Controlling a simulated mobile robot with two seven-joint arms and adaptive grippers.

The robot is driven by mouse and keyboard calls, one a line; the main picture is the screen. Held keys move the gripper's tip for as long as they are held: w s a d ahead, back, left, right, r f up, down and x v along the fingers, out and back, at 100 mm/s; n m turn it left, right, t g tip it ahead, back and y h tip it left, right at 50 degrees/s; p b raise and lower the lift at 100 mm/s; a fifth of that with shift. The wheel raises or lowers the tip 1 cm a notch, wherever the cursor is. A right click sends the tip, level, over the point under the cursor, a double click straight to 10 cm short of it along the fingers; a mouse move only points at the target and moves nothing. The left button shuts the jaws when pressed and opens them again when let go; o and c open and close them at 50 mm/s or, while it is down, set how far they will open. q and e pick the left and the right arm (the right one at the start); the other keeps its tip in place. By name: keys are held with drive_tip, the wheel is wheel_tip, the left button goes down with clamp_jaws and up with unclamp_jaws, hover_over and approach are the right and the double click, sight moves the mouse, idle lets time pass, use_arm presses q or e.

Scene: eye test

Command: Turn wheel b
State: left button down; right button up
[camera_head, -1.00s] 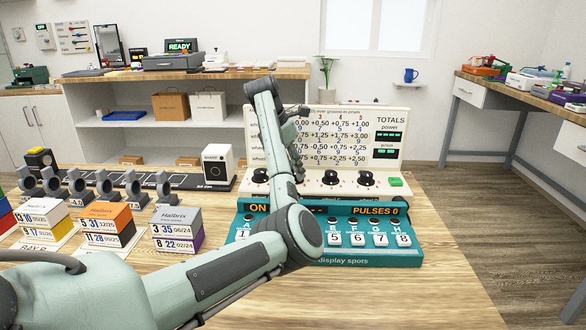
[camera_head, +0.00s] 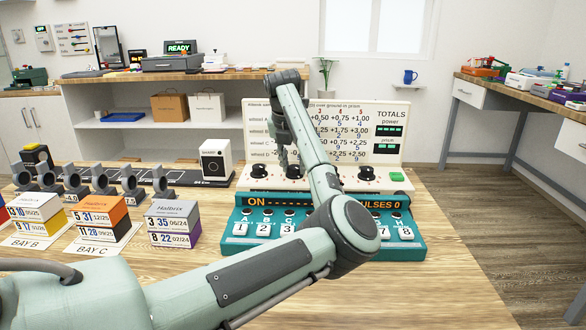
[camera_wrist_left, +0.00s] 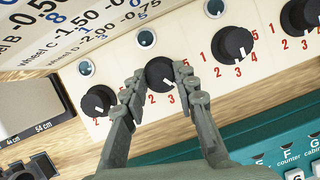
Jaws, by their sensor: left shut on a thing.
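A cream board holds a row of black knobs. The second knob from the left (camera_head: 293,171), the place of wheel b by order, also shows in the left wrist view (camera_wrist_left: 158,70). My left gripper (camera_head: 289,162) reaches down to it. In the left wrist view my left gripper (camera_wrist_left: 158,82) has one finger on each side of this knob and is shut on it. My right gripper is in neither view.
The first knob (camera_wrist_left: 97,100) and third knob (camera_wrist_left: 233,44) stand close on either side. A teal console (camera_head: 240,243) with numbered plates lies in front, partly hidden by my arm. Labelled boxes (camera_head: 172,224) stand at left. The table's front right (camera_head: 440,290) is clear.

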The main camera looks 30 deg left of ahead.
use_arm(q)
drive_tip(key=n, duration=0.1)
drive_tip(key=n+y, duration=0.1)
drive_tip(key=shift+w+d+n+g+b, duration=0.1)
drive_tip(key=shift+d+n+g+b, duration=0.1)
drive_tip(key=shift+n+g+b, duration=0.15)
drive_tip(key=shift+n, duration=0.95)
drive_tip(key=shift+n+g+y, duration=0.45)
drive_tip(key=shift+n+y, duration=0.05)
drive_tip(key=shift+n, duration=0.4)
drive_tip(key=n+g, duration=0.1)
drive_tip(key=n, duration=0.2)
drive_tip(key=shift+w+r+y+p, duration=0.1)
drive_tip(key=shift+w+y+p, duration=0.05)
drive_tip(key=shift+y+p, duration=0.15)
drive_tip(key=shift+n, duration=0.5)
drive_tip(key=shift+n+g, duration=0.4)
drive_tip(key=shift+n, duration=0.1)
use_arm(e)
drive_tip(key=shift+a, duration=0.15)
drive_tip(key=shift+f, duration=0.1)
